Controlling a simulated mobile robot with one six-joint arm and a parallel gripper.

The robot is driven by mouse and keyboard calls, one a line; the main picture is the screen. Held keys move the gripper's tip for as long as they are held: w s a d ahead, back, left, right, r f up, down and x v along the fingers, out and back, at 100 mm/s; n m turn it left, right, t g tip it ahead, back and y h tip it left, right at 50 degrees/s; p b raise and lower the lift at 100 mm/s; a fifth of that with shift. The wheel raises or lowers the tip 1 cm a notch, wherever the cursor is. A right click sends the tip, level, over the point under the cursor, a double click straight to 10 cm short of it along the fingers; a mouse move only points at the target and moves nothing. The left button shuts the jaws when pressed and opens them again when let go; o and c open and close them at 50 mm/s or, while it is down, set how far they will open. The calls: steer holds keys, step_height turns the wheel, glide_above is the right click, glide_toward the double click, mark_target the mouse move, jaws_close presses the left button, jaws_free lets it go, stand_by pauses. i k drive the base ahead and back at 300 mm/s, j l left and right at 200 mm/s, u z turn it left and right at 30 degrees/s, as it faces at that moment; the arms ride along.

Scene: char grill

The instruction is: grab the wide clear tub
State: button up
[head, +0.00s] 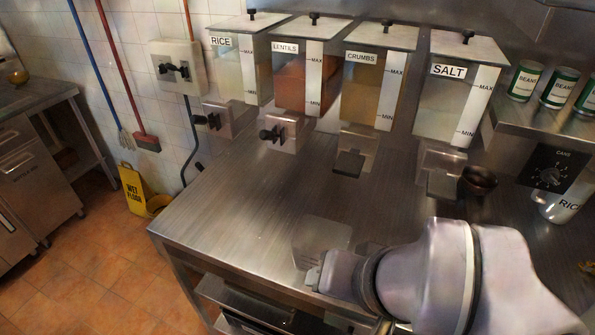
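A pale, see-through squarish shape, which looks like the wide clear tub (322,236), is on the steel counter near its front edge in the head view. My arm reaches in from the lower right. My gripper (314,277) is at the tub's near side, overlapping its lower edge in the picture. I cannot tell whether it touches the tub. The fingers are small and partly hidden by my wrist, so their opening does not show.
Several labelled dispensers, including RICE (240,75) and SALT (455,95), line the counter's back, with spouts below. A small dark bowl (479,181) is under the SALT side. Cans (524,82) stand at right. The counter's middle (270,195) is clear.

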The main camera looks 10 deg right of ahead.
mark_target(314, 236)
steer(key=j+z, duration=1.2)
steer(key=k+j+z, duration=0.1)
steer(key=j+z, duration=0.25)
steer(key=i+j+z, duration=0.1)
steer(key=i+j, duration=0.3)
